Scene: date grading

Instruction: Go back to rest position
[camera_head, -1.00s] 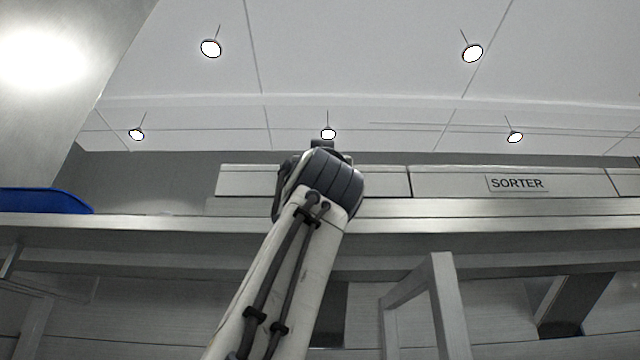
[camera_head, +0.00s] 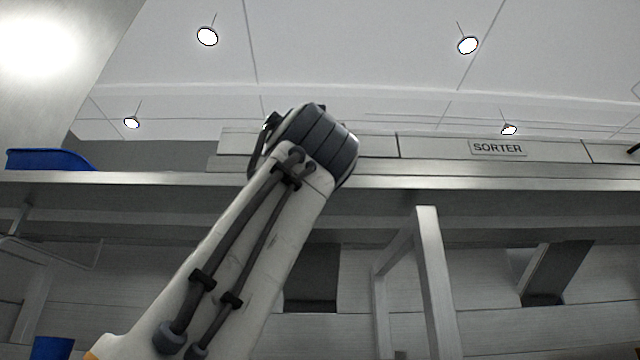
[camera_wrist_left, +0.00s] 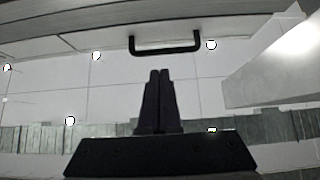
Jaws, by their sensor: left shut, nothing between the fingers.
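My left gripper (camera_wrist_left: 159,101) shows in the left wrist view with its two dark fingers together and nothing between them. In the head view my own white arm with dark cables rises from the bottom left to a dark grey joint near the middle. No gripper fingers show in the head view; the arm's far end is hidden behind that joint. My right gripper is not in view.
A steel shelf edge (camera_head: 500,181) crosses the head view, with a SORTER label (camera_head: 498,148) above it. A blue tray (camera_head: 48,159) sits on the left. A grey frame (camera_head: 436,285) stands below. A black handle (camera_wrist_left: 165,50) lies beyond my left fingers.

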